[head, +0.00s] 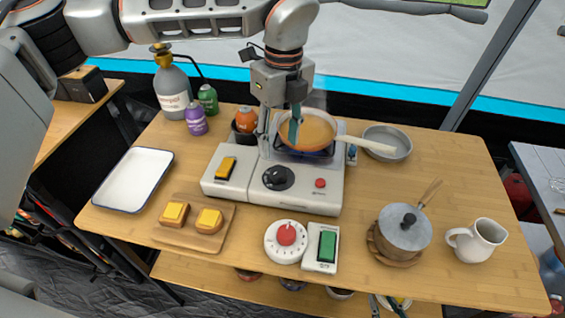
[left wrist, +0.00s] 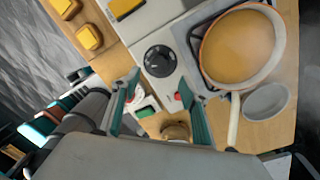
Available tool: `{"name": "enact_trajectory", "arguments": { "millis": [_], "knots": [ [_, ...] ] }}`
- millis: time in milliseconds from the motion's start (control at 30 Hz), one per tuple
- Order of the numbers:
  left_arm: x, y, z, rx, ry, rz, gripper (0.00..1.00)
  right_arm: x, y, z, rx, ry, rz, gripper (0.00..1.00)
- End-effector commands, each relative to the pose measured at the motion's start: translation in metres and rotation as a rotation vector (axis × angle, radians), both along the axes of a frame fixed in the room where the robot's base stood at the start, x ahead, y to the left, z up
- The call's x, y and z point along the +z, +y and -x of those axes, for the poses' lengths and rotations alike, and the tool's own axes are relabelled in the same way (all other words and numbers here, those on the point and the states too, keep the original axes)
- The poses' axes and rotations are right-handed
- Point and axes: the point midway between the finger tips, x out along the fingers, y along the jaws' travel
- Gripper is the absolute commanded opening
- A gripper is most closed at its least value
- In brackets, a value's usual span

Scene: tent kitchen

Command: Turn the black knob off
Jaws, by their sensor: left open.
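The black knob (head: 278,177) is on the front face of the white stove (head: 320,197). It also shows in the left wrist view (left wrist: 160,60), as a round dial with a raised grip. My left gripper (head: 280,143) hangs over the stove just behind the knob, fingers pointing down. In the left wrist view, its teal fingers (left wrist: 158,80) are spread apart with nothing between them, and the knob lies beyond the tips. I see no contact with the knob. My right gripper is not in view.
A pan of orange soup (head: 308,130) sits on the burner, its pale handle pointing right. A red button (head: 320,183) is right of the knob, a yellow switch (head: 228,166) left. A white timer (head: 286,241) and green switch (head: 327,246) stand in front. A gas bottle (head: 172,88) stands behind left.

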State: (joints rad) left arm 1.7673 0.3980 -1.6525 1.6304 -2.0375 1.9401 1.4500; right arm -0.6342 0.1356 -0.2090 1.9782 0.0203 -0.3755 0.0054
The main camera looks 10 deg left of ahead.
Motion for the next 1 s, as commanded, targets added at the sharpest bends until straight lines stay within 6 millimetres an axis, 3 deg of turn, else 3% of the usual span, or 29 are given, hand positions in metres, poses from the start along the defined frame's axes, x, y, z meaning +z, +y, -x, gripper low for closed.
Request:
{"name": "enact_trajectory", "arguments": {
  "millis": [100,600,1000],
  "knots": [
    [-0.010,0.000,0.000,0.000,0.006,0.000,0.45,-0.011,0.003,0.012,0.008,0.024,-0.001,0.25],
    [-0.073,0.002,0.003,-0.002,0.006,0.002,0.45,-0.009,-0.002,0.007,0.003,0.012,0.006,0.25],
    [-0.083,0.002,0.004,-0.002,0.004,0.002,0.45,-0.009,-0.003,0.006,0.003,0.010,0.008,0.25]
  ]
}}
